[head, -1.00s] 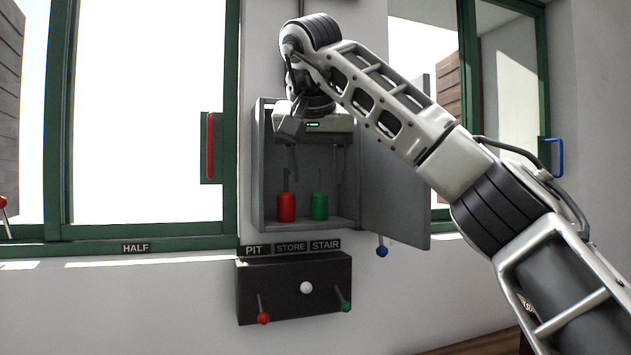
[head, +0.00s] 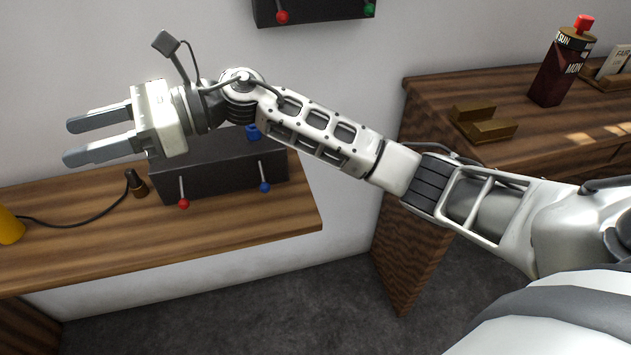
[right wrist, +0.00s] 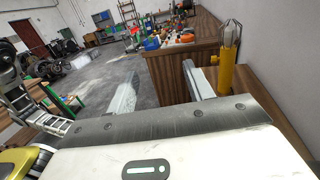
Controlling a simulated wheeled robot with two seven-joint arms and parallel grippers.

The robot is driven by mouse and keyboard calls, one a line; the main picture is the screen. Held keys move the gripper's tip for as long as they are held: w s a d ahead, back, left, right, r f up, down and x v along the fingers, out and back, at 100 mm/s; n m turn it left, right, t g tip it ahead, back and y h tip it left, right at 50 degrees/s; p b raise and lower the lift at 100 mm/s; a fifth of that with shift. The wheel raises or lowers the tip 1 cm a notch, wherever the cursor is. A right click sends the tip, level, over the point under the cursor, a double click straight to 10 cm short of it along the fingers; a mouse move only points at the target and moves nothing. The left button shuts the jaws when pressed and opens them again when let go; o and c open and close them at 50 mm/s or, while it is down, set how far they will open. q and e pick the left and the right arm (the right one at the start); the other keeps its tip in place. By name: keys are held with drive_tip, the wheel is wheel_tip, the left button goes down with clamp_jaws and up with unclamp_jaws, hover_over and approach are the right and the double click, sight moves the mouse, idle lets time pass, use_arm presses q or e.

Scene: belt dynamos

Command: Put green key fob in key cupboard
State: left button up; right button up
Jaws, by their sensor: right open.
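Neither the key cupboard nor the green key fob shows in the current head view, and I cannot make them out in the right wrist view. My right gripper (head: 68,141) is open, with its two grey fingers apart and nothing between them. It points left above the wooden shelf, in front of the wall. In the right wrist view the fingers of the right gripper (right wrist: 158,85) are also spread and empty. My left gripper is not in view.
A black box (head: 225,172) with red and blue levers stands on the wooden shelf (head: 270,220), behind my arm. Another lever box (head: 315,9) is on the wall above. A yellow lamp (right wrist: 227,75) stands near the fingers. A dark bottle (head: 562,70) stands on the right-hand desk.

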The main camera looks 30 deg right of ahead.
drive_tip(key=s+d+f+n+t+h, duration=0.1)
drive_tip(key=d+f+n+t+h, duration=0.6)
drive_tip(key=n, duration=1)
drive_tip(key=s+d+f+n+t+h, duration=0.15)
drive_tip(key=d+f+n+t, duration=0.35)
drive_tip(key=f+n+t, duration=0.9)
drive_tip(key=s+d+f+m+g+h, duration=0.3)
drive_tip(key=s+d+f+m+g, duration=0.1)
drive_tip(key=s+f+m+g, duration=0.1)
drive_tip(key=s+d+f+m+g+h, duration=0.4)
drive_tip(key=s+f+m+g, duration=0.1)
drive_tip(key=s, duration=0.5)
wheel_tip(320, 180, down, 3)
drive_tip(key=shift+s+d+r+g, duration=0.2)
drive_tip(key=shift+s+d+g, duration=0.1)
drive_tip(key=shift+g, duration=0.2)
drive_tip(key=shift+a, duration=0.1)
